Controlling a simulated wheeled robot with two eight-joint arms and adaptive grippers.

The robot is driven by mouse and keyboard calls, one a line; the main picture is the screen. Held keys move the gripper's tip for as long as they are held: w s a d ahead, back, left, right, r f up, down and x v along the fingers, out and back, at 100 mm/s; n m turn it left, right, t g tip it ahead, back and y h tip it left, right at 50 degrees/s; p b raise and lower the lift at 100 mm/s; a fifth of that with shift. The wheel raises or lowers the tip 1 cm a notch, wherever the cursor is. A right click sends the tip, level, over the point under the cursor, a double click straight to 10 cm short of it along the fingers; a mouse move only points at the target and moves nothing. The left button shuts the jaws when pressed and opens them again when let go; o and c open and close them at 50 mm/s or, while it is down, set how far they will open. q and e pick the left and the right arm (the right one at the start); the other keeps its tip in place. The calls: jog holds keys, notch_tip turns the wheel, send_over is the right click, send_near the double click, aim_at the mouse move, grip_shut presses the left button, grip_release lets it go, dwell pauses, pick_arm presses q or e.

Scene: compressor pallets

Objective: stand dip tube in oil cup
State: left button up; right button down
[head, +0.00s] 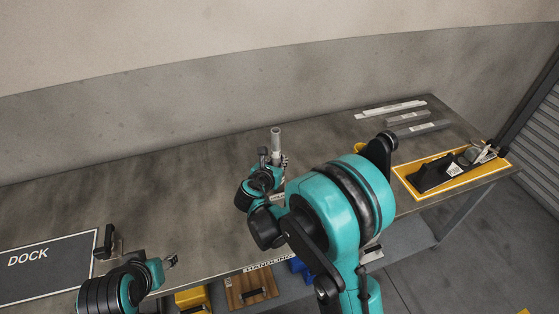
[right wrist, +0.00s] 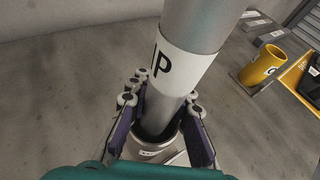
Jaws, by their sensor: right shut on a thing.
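The grey dip tube (head: 275,143) stands upright above the bench in my right gripper (head: 274,161). In the right wrist view the fingers (right wrist: 164,112) are shut around the tube (right wrist: 188,60), which has a white label ending in "IP". Its lower end shows in or over the dark mouth of a metal cup (right wrist: 147,154); I cannot tell how deep it reaches. The cup, apparently the oil cup, is mostly hidden by the gripper and arm in the head view. My left gripper (head: 141,248) is empty, fingers apart, by the dock mat.
The dock mat (head: 42,270) lies at the left. A yellow cup (right wrist: 264,64) rests in a holder to the right. A yellow-bordered tray (head: 413,193) holds black and metal parts. Several grey bars (head: 408,117) lie at the back right. The bench (head: 190,180) is clear left of my right gripper.

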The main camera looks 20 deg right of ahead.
jog(key=c, duration=1.4)
grip_release()
jog(key=shift+o, duration=0.2)
jog(key=shift+a+r+p, duration=0.1)
jog(key=shift+r+p, duration=0.15)
jog(key=shift+p, duration=0.1)
jog(key=p+v, duration=0.3)
jog(key=v, duration=0.9)
jog(key=s+d+r+m+g+y, duration=0.1)
jog(key=s+m+y, duration=0.3)
jog(key=s+m, duration=0.5)
jog(key=s+d+r+m+g+y, duration=0.2)
jog(key=s+m, duration=0.7)
jog(key=m, duration=1)
jog(key=shift+d+m+g+y, duration=0.4)
jog(key=shift+d+y, duration=0.5)
jog(key=shift+y, duration=0.1)
